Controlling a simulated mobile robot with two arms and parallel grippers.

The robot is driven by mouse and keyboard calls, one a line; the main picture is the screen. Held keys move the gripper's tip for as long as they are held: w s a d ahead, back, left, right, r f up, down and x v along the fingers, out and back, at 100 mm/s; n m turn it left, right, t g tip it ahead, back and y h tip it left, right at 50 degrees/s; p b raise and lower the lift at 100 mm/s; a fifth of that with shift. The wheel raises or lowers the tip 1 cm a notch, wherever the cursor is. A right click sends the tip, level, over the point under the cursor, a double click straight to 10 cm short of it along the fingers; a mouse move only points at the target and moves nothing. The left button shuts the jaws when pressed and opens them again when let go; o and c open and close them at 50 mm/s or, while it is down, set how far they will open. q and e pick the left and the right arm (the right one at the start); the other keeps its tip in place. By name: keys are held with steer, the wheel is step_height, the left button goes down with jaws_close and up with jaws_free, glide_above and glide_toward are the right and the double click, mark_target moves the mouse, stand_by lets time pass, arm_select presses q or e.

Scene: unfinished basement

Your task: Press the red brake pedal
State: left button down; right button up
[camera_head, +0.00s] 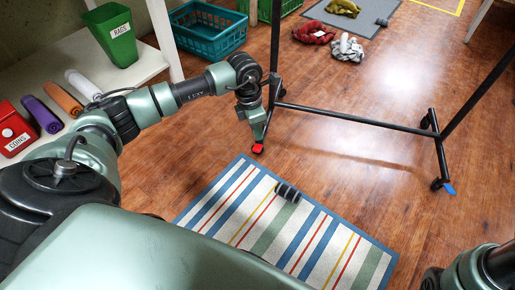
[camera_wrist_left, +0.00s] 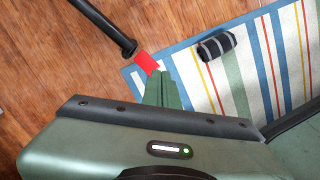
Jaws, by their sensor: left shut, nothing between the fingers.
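The red brake pedal (camera_head: 258,149) is a small flat red tab low at the near left foot of a black wheeled rack. My left gripper (camera_head: 259,138) is shut and empty, pointing down with its tips right at the pedal. In the left wrist view the red pedal (camera_wrist_left: 146,61) shows just past the closed green fingertips (camera_wrist_left: 157,76), which seem to cover its near edge. I cannot tell whether they touch it. Of my right arm only a part shows at the lower right; its gripper is out of view.
The black rack (camera_head: 352,121) has a blue pedal (camera_head: 449,189) at its right foot. A striped rug (camera_head: 372,262) with a dark rolled item (camera_head: 287,192) lies nearby. A white shelf (camera_head: 150,60) stands left, a teal crate (camera_head: 211,42) behind. The floor under the rack is clear.

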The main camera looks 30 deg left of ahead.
mark_target(256, 149)
arm_select(q)
steer(key=shift+s+a+f, duration=0.15)
steer(key=shift+a, duration=0.75)
steer(key=shift+f, duration=0.15)
steer(key=f+b, duration=0.6)
steer(key=shift+w+d+f+b, duration=0.3)
steer(key=shift+f+b, duration=0.05)
steer(key=shift+b, duration=0.05)
